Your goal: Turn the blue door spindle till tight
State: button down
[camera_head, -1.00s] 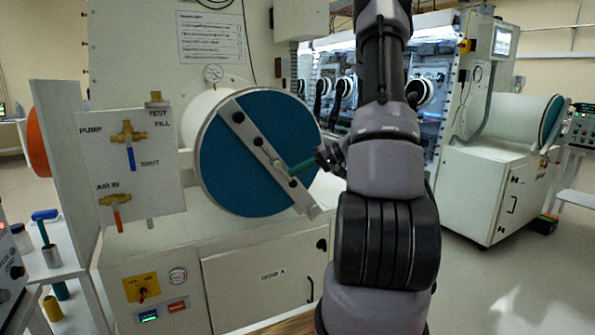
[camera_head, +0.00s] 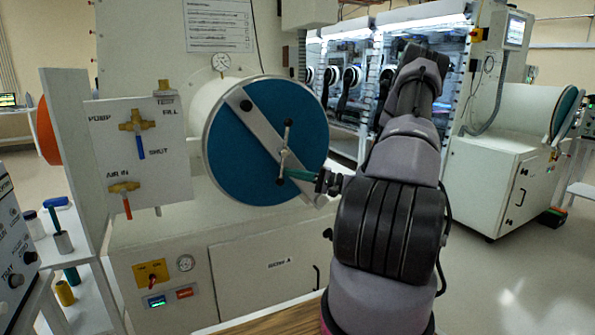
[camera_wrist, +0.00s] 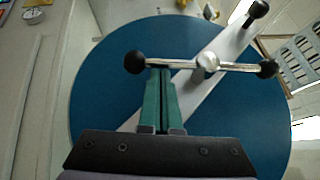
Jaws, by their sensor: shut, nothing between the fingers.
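The blue round door (camera_head: 232,155) closes the end of a white cylinder, with a pale diagonal bar (camera_head: 254,118) across it. At its middle is the spindle, a metal cross handle (camera_head: 284,153) with a black knob at each end, standing nearly upright in the head view. My gripper (camera_head: 287,173) has green fingers and is at the handle's lower end, on its right side. In the wrist view, the shut fingers (camera_wrist: 159,76) reach the handle (camera_wrist: 185,64) just inside its left knob (camera_wrist: 135,62), with nothing between them. I cannot tell whether they touch it.
A valve panel (camera_head: 138,185) with brass taps stands left of the door. Another knob (camera_head: 246,105) sits on the bar's upper end. A cabinet (camera_head: 265,270) is below. A shelf with small bottles (camera_head: 63,240) is at the left; lit gloveboxes (camera_head: 350,75) stand behind my arm.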

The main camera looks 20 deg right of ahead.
jog(key=shift+a+f+m+t+y, duration=0.2)
jog(key=shift+a+m+t+y, duration=0.6)
jog(key=shift+a+m+t, duration=0.55)
jog(key=shift+d, duration=0.15)
jog(key=shift+w+d+f, duration=0.1)
jog(key=shift+d+f, duration=0.15)
jog(key=shift+d, duration=0.1)
jog(key=w+d+v, duration=0.1)
jog(key=v, duration=1.1)
jog(key=shift+w+d, duration=0.2)
jog(key=shift+w, duration=0.1)
jog(key=shift+f, duration=0.1)
